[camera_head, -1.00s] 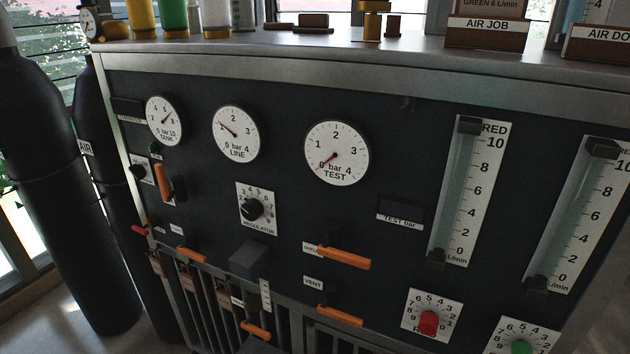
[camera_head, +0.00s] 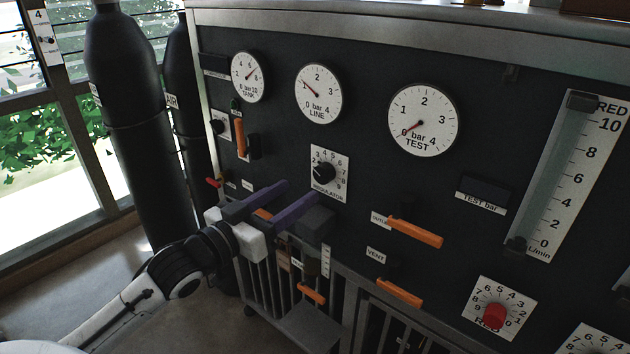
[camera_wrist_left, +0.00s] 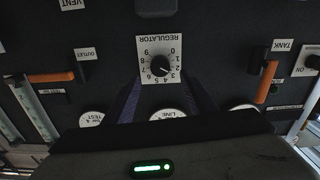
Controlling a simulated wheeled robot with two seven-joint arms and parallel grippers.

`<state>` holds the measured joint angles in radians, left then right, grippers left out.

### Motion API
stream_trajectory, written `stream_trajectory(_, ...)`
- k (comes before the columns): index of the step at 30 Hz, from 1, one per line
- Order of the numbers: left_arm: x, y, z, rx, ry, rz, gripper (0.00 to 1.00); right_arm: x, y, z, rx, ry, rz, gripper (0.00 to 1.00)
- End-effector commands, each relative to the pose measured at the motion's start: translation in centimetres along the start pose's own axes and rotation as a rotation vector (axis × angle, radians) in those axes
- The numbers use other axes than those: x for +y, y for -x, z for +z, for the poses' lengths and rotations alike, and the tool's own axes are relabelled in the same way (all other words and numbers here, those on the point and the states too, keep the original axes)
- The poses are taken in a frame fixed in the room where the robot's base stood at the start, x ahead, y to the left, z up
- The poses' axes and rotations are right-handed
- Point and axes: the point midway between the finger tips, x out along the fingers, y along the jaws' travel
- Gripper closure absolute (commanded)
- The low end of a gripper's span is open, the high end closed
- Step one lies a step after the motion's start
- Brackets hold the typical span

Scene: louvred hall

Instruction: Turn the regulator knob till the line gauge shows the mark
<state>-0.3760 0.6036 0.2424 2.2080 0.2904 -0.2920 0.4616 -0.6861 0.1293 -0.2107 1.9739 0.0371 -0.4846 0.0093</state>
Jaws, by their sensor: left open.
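The regulator knob (camera_head: 324,173) is a black knob on a white numbered plate on the dark panel. It also shows upside down in the left wrist view (camera_wrist_left: 162,66). The round white line gauge (camera_head: 319,94) is above it; its needle points to the upper left, near where 1 would be. I cannot make out a separate mark on it. My left gripper (camera_head: 305,192) is open, its two purple fingers below and left of the knob plate, apart from the knob. My right gripper is not in view.
A dark block (camera_head: 314,220) juts out below the knob, close to my fingers. Orange levers (camera_head: 415,233) stick out to the right and at the left (camera_head: 240,138). Tank gauge (camera_head: 248,76) and test gauge (camera_head: 423,119) flank the line gauge. Dark cylinders (camera_head: 130,120) stand at the left.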

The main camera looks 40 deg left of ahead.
Motion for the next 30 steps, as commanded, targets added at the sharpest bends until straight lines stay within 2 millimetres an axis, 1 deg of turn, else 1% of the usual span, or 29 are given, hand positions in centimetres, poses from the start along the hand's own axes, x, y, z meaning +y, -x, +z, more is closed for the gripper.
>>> stream_trajectory(1, 0.0, -1.0, -0.1, 0.004, 0.0, 0.0, 0.49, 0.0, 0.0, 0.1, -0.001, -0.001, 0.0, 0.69)
stream_trajectory(6, -0.1, -3.9, 0.0, 0.002, 0.001, -0.001, 0.49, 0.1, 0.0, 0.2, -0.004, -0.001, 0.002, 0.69)
stream_trajectory(12, 0.0, -6.4, 0.0, 0.001, 0.0, -0.001, 0.49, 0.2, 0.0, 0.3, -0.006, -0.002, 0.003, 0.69)
stream_trajectory(18, 0.0, -7.4, 0.1, -0.002, -0.001, -0.001, 0.49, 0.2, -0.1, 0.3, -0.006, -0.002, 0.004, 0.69)
stream_trajectory(26, 0.0, -7.5, 0.2, -0.003, -0.001, -0.001, 0.49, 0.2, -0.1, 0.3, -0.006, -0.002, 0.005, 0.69)
stream_trajectory(29, 0.0, -7.5, 0.2, -0.003, 0.0, -0.001, 0.64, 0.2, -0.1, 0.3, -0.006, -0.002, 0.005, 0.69)
stream_trajectory(30, 0.0, -7.5, 0.2, -0.003, 0.0, -0.001, 0.71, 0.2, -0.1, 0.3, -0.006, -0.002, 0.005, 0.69)
